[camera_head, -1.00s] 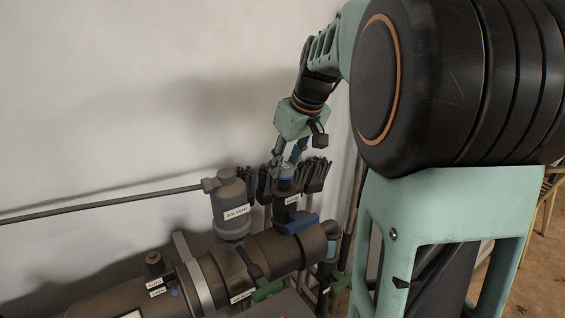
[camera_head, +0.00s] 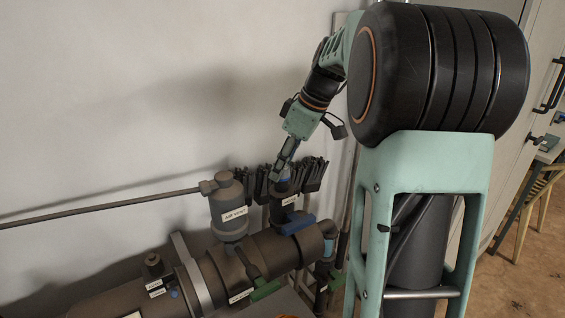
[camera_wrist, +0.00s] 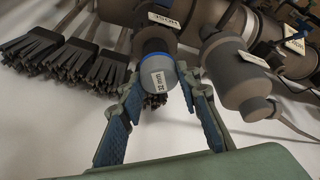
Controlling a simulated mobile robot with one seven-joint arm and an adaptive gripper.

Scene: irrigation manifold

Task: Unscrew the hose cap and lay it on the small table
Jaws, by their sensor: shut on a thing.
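My gripper (camera_wrist: 160,86) is shut on the cap, one finger on each side. In the head view my gripper (camera_head: 284,172) reaches down at a tilt onto the top of the upright hose fitting (camera_head: 289,199), and its fingers mostly hide the cap. A small table (camera_head: 548,153) is partly visible at the right edge.
The grey air vent (camera_head: 228,202) stands close left of the hose fitting. Black brushes (camera_head: 312,174) hang on the wall behind it. A blue handle (camera_head: 295,224) and green handles (camera_head: 265,289) sit on the thick brown pipe (camera_head: 272,252). Open floor (camera_head: 515,275) shows at right.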

